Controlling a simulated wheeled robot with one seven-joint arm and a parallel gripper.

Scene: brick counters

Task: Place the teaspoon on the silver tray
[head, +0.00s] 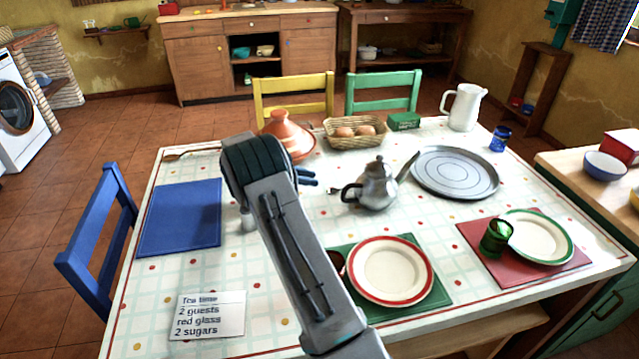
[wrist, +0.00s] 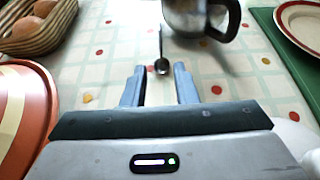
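The teaspoon (wrist: 161,66) lies on the tablecloth in the wrist view, its bowl toward me and its handle running away beside the metal teapot (wrist: 195,16). In the head view, a small part of the teaspoon (head: 333,190) shows left of the teapot (head: 378,190). The round silver tray (head: 455,174) lies flat and empty at the right back of the table. My gripper (wrist: 160,84) is open and empty, its fingers either side of the space just short of the spoon's bowl. In the head view my gripper (head: 308,178) is partly hidden by my arm.
A white jug (head: 465,107) and blue cup (head: 500,138) stand behind the tray. Plates (head: 390,270) lie in front. Cloth between teapot and tray looks clear.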

